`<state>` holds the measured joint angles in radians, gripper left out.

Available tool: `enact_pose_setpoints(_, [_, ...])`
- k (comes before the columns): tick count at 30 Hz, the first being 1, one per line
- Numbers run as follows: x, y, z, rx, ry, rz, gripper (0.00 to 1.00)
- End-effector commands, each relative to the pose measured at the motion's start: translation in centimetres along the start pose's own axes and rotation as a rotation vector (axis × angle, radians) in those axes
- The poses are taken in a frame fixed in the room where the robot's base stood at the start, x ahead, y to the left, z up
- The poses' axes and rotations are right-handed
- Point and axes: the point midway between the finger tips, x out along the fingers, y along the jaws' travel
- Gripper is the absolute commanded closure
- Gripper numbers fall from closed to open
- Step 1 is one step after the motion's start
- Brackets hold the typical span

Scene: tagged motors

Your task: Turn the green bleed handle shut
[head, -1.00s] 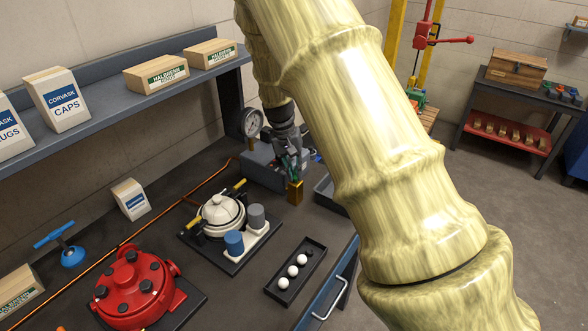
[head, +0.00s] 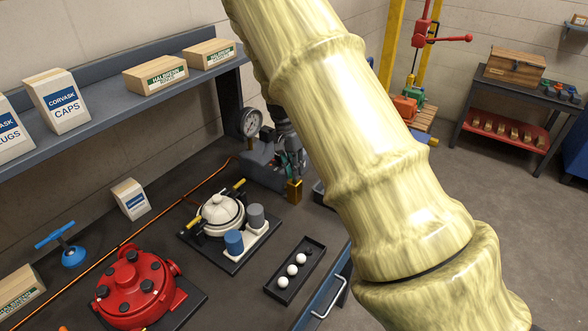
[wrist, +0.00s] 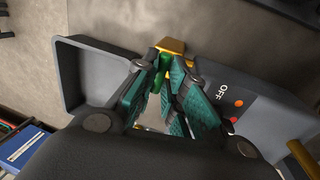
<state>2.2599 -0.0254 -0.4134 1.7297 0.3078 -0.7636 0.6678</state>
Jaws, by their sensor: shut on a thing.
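The green bleed handle (wrist: 160,76) shows in the wrist view as a small green piece between my fingertips, beside a brass block (wrist: 173,45). My gripper (wrist: 167,82) is shut on the handle, and its teal finger pads hide much of it. In the head view my gripper (head: 292,170) is just above the brass block (head: 294,190) by the grey housing (head: 262,174). The handle cannot be made out there, so its angle is unclear.
A pressure gauge (head: 250,123) stands behind the housing. A pot-like white motor (head: 221,212), a red motor (head: 135,287) and a black tray with white balls (head: 284,285) are on the bench. A grey tray (wrist: 72,75) adjoins the housing. My arm covers the middle.

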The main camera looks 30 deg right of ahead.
Motion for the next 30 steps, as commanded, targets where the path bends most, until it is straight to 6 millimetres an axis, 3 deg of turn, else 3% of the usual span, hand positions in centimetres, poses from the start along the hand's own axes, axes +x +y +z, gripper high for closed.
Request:
enact_pose_setpoints(11, [-0.1, 0.0, -0.2, 0.005, 0.003, -0.002, 1.00])
enact_pose_setpoints(12, [-0.1, 0.0, -0.2, 0.005, 0.003, -0.001, 0.80])
enact_pose_setpoints(15, [-0.1, 0.0, -0.1, 0.004, 0.002, -0.001, 0.67])
enact_pose_setpoints(25, [-0.2, 0.0, -0.1, 0.003, 0.001, -0.001, 0.67])
enact_pose_setpoints(30, [-1.7, 0.0, -0.1, 0.003, 0.001, -0.002, 0.67])
